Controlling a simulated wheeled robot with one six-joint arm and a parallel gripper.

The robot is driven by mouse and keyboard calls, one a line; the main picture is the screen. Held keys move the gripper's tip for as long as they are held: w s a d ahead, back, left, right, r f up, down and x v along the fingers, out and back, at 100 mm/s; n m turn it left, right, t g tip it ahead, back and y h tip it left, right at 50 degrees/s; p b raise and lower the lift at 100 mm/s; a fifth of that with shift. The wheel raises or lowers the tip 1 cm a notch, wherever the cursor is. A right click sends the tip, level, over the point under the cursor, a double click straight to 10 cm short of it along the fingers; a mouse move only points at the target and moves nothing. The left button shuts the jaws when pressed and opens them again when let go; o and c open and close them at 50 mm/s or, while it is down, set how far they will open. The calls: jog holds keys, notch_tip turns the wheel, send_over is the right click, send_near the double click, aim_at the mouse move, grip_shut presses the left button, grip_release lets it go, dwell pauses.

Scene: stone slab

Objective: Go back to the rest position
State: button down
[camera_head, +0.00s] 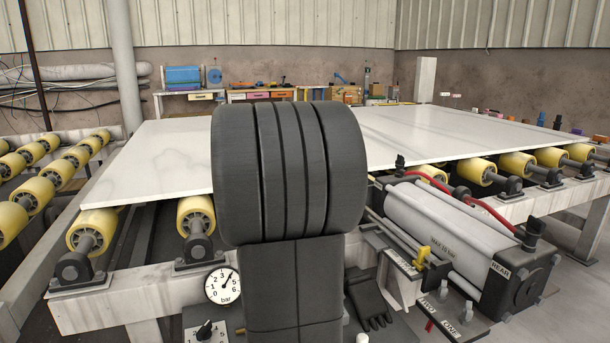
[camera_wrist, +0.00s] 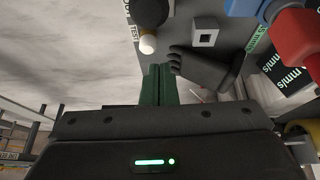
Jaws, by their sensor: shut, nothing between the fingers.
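My gripper (camera_wrist: 160,70) shows in the wrist view, with its two dark green fingers closed together and nothing between them. Its fingertips point toward a grey panel (camera_wrist: 222,50) and a black glove (camera_wrist: 205,68) lies just right of them in the picture. I cannot tell the gap between fingertips and panel. In the head view my dark arm link stands upright in the middle, and the gripper is hidden. The white veined stone slab (camera_head: 435,135) lies flat behind it, its middle covered by my arm.
The slab rests on yellow rollers (camera_head: 195,217). A grey cylinder unit (camera_head: 440,225) with red hoses stands at the right. A pressure gauge (camera_head: 222,286) and a black knob (camera_head: 205,330) are at the front. A workbench (camera_head: 262,96) with bins stands at the back.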

jog(key=d+f+y+p, duration=0.1)
jog(key=p, duration=0.3)
jog(key=d+g+y+p, duration=0.1)
jog(key=d+y+p, duration=0.1)
jog(key=p, duration=0.2)
jog(key=w+d+f+y+p, duration=0.1)
jog(key=d+y+p, duration=0.1)
jog(key=p, duration=0.3)
jog(key=shift+w+f+g, duration=0.1)
jog(key=shift+f+g, duration=0.2)
dwell(0.5)
